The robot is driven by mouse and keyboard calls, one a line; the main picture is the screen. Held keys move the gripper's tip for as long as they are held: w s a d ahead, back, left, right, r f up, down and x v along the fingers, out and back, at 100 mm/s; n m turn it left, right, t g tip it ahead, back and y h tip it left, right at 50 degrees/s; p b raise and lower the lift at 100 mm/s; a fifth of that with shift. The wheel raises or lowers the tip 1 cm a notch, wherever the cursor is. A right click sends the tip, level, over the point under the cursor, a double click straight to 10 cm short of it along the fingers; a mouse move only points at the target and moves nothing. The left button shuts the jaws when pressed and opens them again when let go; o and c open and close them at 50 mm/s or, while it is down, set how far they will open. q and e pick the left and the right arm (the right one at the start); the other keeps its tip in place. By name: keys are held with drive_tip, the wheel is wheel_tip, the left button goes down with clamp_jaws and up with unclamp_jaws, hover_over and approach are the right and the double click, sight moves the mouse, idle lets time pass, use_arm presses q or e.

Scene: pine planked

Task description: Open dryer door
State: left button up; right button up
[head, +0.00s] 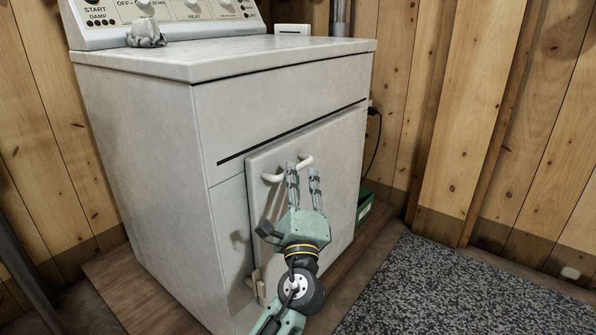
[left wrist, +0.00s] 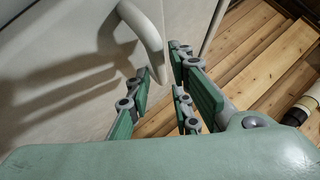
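The white dryer (head: 150,130) stands against the plank wall. Its door (head: 338,150) on the front face looks shut. A white curved handle (head: 272,178) sticks out from the door's upper part, and it also shows in the left wrist view (left wrist: 145,35). My left gripper (head: 302,170) is open in front of the door. Its fingers overlap the middle of the handle in the head view. In the left wrist view the handle reaches toward the gap between the fingertips (left wrist: 160,62); I cannot tell whether they touch. My right gripper is not in view.
A crumpled grey cloth (head: 146,34) and a small white box (head: 292,30) lie on the dryer top. A green box (head: 364,207) stands beside the dryer at the right. A speckled grey rug (head: 450,295) covers the floor at right. Plank walls close in behind.

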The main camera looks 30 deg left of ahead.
sight(298, 165)
use_arm(q)
drive_tip(key=shift+x, duration=1.95)
drive_tip(key=shift+f, duration=0.1)
clamp_jaws()
